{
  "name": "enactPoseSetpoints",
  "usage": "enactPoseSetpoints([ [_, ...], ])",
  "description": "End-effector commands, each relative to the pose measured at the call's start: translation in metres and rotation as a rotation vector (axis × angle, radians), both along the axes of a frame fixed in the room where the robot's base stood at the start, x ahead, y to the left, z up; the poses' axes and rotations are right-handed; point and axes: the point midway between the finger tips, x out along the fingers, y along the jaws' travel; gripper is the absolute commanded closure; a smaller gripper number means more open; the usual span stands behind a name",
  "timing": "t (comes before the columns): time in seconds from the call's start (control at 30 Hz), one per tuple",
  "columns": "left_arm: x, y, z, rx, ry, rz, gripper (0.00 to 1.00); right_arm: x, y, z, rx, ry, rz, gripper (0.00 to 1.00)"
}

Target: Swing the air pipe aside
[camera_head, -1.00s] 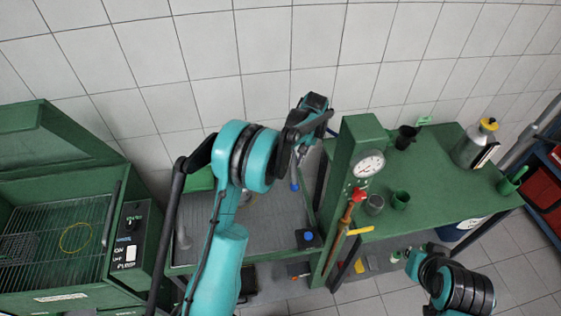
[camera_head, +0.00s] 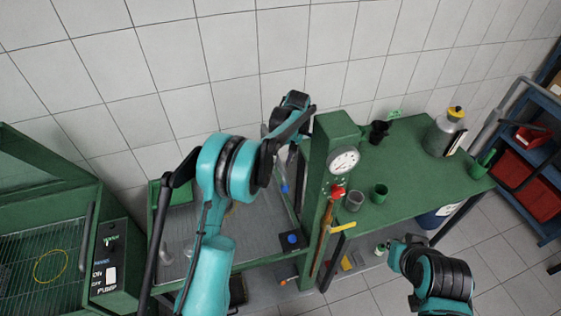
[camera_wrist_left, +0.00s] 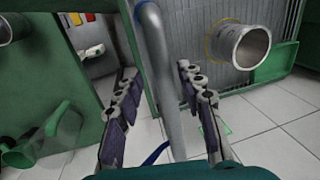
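The grey metal air pipe (camera_wrist_left: 160,75) runs down between the fingers of my left gripper (camera_wrist_left: 156,72) in the left wrist view. The fingers stand apart on both sides of it, with gaps showing, so the gripper looks open around the pipe. In the head view my left gripper (camera_head: 288,122) is above the green bench, left of the gauge column. A blue-ended part (camera_head: 284,187) hangs below it; the gripper and arm hide most of the pipe there.
A green column with a pressure gauge (camera_head: 344,160) stands close right of my left gripper. Right of it, a green tabletop (camera_head: 418,160) holds cups and a metal can (camera_head: 444,132). A green washer cabinet (camera_head: 45,265) is at left. A tiled wall is behind.

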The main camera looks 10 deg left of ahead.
Motion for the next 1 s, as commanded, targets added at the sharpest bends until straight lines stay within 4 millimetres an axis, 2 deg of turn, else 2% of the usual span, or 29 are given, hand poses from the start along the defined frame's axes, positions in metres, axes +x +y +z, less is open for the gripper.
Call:
enactPoseSetpoints([
  [0.27, -0.001, 0.001, 0.0, 0.001, 0.002, 0.0, 0.59, 0.0, 0.0, 0.0, 0.0, 0.0, 0.0, 1.0],
  [0.37, 0.0, -0.001, 0.006, 0.001, 0.003, 0.0, 0.59, 0.0, 0.0, 0.0, 0.0, 0.0, 0.0, 1.0],
  [0.47, 0.001, -0.003, 0.021, 0.001, 0.003, -0.001, 0.59, 0.0, 0.0, 0.0, 0.0, 0.0, 0.0, 1.0],
  [0.8, 0.01, -0.017, 0.091, 0.001, 0.002, -0.002, 0.59, 0.0, 0.0, 0.0, 0.0, 0.0, 0.0, 1.0],
  [1.0, 0.013, -0.021, 0.113, 0.001, 0.002, -0.002, 0.59, 0.0, 0.0, 0.0, 0.0, 0.0, 0.0, 1.0],
])
